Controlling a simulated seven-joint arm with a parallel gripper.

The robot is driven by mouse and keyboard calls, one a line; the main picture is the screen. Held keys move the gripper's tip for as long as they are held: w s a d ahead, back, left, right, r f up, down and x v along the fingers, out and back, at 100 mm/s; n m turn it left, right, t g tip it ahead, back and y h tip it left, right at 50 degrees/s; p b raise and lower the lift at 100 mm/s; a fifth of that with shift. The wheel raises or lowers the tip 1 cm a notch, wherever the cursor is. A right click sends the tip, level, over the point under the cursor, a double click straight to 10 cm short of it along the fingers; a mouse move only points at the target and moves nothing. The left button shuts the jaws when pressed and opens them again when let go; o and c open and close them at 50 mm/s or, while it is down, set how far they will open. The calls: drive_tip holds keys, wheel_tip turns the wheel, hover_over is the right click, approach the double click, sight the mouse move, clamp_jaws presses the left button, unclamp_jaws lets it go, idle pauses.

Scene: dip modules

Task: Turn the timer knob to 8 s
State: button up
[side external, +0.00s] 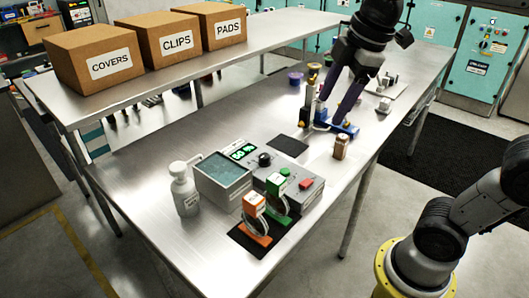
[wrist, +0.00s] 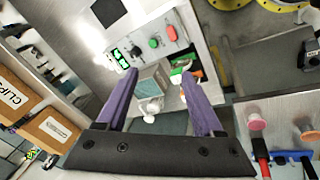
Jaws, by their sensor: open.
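The timer knob (side external: 265,159) is a small black dial on top of the grey control box (side external: 312,196). It also shows in the wrist view (wrist: 136,51), left of a green button (wrist: 154,43) and a red button (wrist: 171,32). A green-lit display (side external: 243,150) sits beside the knob; its digits are too small to read surely. My gripper (side external: 331,115) is behind and to the right of the box, pointing down, apart from the knob. Its purple fingers are spread wide in the wrist view (wrist: 159,72), with nothing held between them.
A tank of bluish liquid (side external: 222,170) and a white bottle (side external: 184,190) stand left of the box. Orange (side external: 255,204) and green (side external: 280,190) modules stand in front. A small brown jar (side external: 341,147) and blue fixtures are near my gripper. Labelled cartons (side external: 172,46) line the shelf.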

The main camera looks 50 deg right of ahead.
drive_tip(key=w+n+g, duration=0.2)
drive_tip(key=w+n, duration=0.1)
drive_tip(key=w, duration=0.7)
drive_tip(key=g, duration=0.2)
approach(265, 155)
drive_tip(key=shift+n, duration=0.4)
wheel_tip(265, 155, down, 9)
drive_tip(key=shift+s+f, duration=0.1)
drive_tip(key=shift+s, duration=0.05)
clamp_jaws()
